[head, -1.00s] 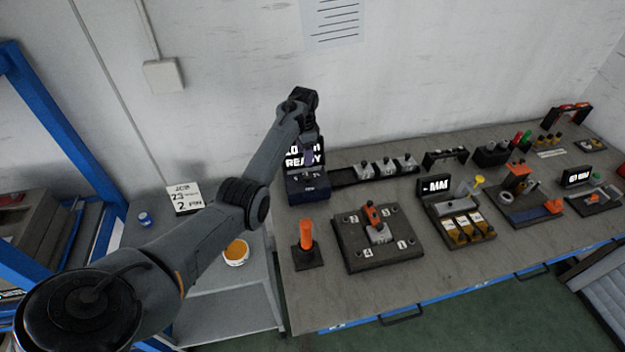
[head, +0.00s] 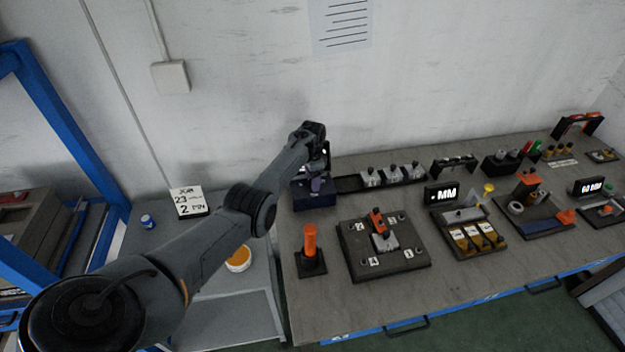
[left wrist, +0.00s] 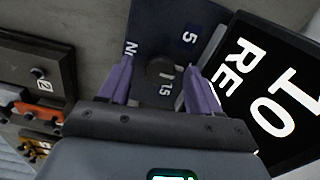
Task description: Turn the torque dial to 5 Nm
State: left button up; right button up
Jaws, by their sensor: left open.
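The torque dial (left wrist: 160,70) is a dark round knob on the dark blue controller box (head: 313,203), seen in the left wrist view. Printed marks around it include a 5 and a 15. My left gripper (left wrist: 157,80) is open, with its two purple fingers on either side of the dial; I cannot tell whether they touch it. In the head view my left gripper (head: 320,184) is low over the box and hides its top. The display (left wrist: 268,95) reads 10 and RE in the part that shows. My right gripper is not in view.
An orange-handled tool (head: 310,240) stands in front of the box. A numbered plate fixture (head: 350,262) lies to its right. A dark rail with grey parts (head: 345,184) runs behind. A job card (head: 188,202) stands at left. Bare bench lies at the front.

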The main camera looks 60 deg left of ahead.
pick_arm(q)
jog(key=c, duration=1)
jog(key=shift+c, duration=0.2)
